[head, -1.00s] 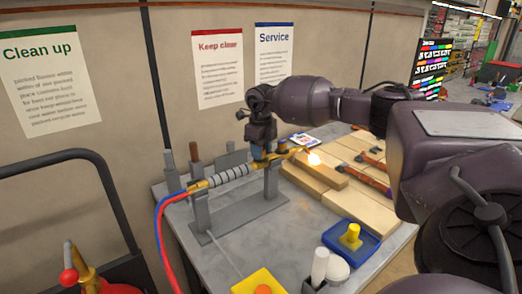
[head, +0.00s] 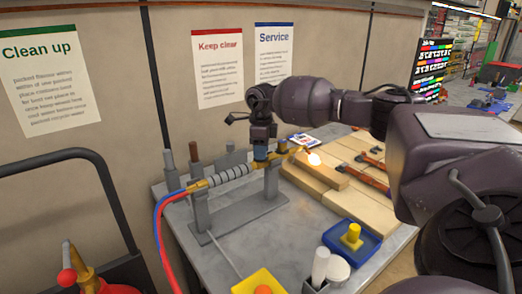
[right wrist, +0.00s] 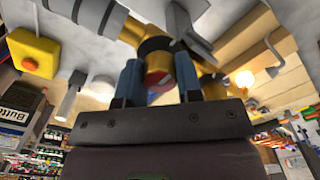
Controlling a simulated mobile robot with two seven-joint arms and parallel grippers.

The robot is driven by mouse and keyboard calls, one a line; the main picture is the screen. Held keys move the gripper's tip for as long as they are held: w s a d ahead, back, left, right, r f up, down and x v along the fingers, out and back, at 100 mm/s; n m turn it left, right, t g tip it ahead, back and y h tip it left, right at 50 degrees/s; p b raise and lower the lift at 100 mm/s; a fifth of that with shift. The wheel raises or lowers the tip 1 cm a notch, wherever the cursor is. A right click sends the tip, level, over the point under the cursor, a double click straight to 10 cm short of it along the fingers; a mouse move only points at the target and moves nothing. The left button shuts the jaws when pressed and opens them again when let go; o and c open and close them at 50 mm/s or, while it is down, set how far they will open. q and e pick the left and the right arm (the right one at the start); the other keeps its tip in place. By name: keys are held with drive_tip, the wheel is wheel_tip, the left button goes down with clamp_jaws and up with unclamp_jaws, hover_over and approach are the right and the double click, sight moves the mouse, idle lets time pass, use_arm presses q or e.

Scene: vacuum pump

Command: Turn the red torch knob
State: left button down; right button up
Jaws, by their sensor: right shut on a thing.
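The brass torch (head: 232,172) with a grey ribbed grip rests on a grey two-post stand (head: 240,224). A bright flame (head: 314,159) shows at its right end. My right gripper (head: 262,154) points down over the brass part right of the grip and hides the knob in the head view. In the right wrist view, the red knob (right wrist: 158,78) with a brass rim sits between the two blue fingers (right wrist: 160,82), which are shut on its sides. My left gripper is not in view.
Red and blue hoses (head: 158,222) hang from the torch's left end. Wooden boards (head: 355,185) lie to the right. A blue tray (head: 352,253) with a yellow piece and a yellow block (head: 245,285) with an orange button stand nearer. A red-handled valve (head: 68,277) is at lower left.

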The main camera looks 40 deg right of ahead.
drive_tip(key=shift+r, duration=0.1)
drive_tip(key=o, duration=0.9)
drive_tip(key=shift+o, duration=0.2)
wheel_tip(320, 180, up, 11)
drive_tip(key=shift+b, duration=0.4)
drive_tip(key=shift+f, duration=0.2)
